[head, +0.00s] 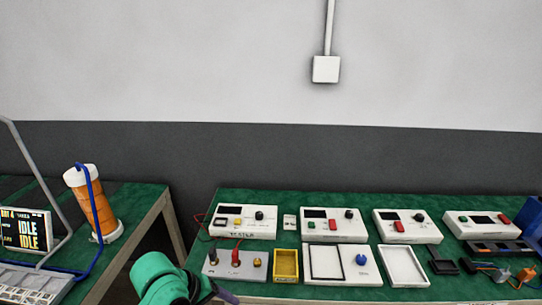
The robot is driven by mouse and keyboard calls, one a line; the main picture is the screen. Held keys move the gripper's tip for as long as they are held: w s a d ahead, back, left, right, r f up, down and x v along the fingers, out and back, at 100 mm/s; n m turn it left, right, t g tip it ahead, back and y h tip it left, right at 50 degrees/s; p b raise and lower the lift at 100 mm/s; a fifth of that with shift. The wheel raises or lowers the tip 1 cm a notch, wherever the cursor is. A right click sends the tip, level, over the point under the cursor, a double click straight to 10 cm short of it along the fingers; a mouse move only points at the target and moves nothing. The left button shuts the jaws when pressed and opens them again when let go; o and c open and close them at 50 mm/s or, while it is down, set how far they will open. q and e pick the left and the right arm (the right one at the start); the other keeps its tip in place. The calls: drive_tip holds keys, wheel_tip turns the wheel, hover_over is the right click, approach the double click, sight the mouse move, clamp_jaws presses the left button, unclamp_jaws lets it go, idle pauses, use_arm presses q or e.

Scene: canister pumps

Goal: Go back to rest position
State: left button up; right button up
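A green and black part of my own arm (165,280) shows at the bottom, in front of the gap between the two tables. No gripper fingers can be made out, so neither gripper shows. An orange canister (92,205) with a white cap and white base stands on the left table, slightly tilted in the picture, with a blue hose (93,200) running down its side. A screen reading IDLE (25,231) stands to its left.
The right green table (270,199) holds several white instrument boxes (245,221), a yellow tray (286,265), a white tray (403,266) and loose connectors (500,272) at the right. A gap separates it from the left table (140,205). A wall box (326,69) hangs above.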

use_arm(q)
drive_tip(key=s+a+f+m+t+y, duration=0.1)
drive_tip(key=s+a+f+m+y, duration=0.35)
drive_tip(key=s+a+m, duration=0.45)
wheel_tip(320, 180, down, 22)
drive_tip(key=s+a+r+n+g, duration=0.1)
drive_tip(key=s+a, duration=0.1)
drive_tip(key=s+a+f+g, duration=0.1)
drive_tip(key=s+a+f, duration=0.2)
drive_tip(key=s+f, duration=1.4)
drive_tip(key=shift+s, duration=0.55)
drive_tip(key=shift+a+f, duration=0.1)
